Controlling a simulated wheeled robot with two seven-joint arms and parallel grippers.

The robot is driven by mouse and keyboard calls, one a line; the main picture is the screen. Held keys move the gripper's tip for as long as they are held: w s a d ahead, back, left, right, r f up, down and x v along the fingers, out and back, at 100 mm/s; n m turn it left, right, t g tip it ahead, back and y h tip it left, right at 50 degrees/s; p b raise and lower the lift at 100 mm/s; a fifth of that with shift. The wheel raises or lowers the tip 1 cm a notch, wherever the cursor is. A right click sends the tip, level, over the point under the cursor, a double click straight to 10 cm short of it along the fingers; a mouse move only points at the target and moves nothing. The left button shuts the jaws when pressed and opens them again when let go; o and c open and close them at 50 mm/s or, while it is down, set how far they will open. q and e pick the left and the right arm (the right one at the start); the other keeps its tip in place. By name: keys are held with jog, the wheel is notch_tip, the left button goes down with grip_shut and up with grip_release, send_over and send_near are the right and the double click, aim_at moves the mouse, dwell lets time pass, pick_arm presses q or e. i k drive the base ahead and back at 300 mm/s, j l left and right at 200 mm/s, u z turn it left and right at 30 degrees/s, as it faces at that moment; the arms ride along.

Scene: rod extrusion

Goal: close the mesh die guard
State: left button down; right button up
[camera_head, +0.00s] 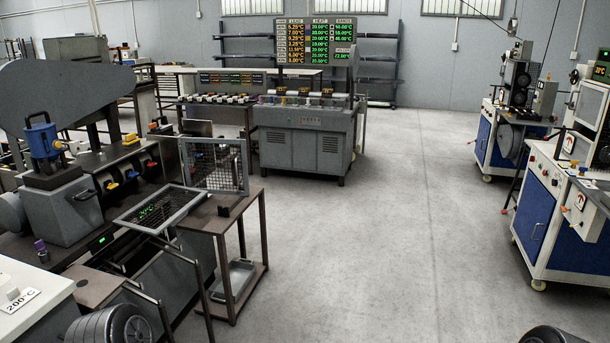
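A mesh panel in a light grey frame (214,166) stands upright at the right end of the dark extrusion machine (60,215). It looks like the die guard, swung out from the machine. A second grey-framed mesh panel (161,208) lies nearly flat in front of it, with a green reading showing at its middle. I cannot tell whether the two panels are joined. The die itself is not clear to see. Neither of my grippers is in view.
A brown stand (243,240) with a grey tray (233,281) on its low shelf is right of the machine. A grey bench (303,140) stands behind. Blue-and-white cabinets (543,210) line the right. The floor (390,220) between is clear.

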aim_at(246, 193)
jog(key=i+j+z, duration=0.3)
jog(key=i, duration=0.25)
jog(key=i+j+z, duration=0.25)
jog(key=i, duration=0.25)
jog(key=i+j+z, duration=0.1)
jog(key=j, duration=0.2)
jog(key=i+j+z, duration=0.1)
jog(key=j, duration=0.25)
jog(key=i+j+z, duration=0.1)
jog(key=i+j, duration=0.15)
jog(key=i+j+z, duration=0.1)
jog(key=j, duration=0.3)
jog(key=i+j+z, duration=0.15)
jog(key=j, duration=0.2)
jog(key=j+u, duration=0.1)
jog(key=j, duration=0.35)
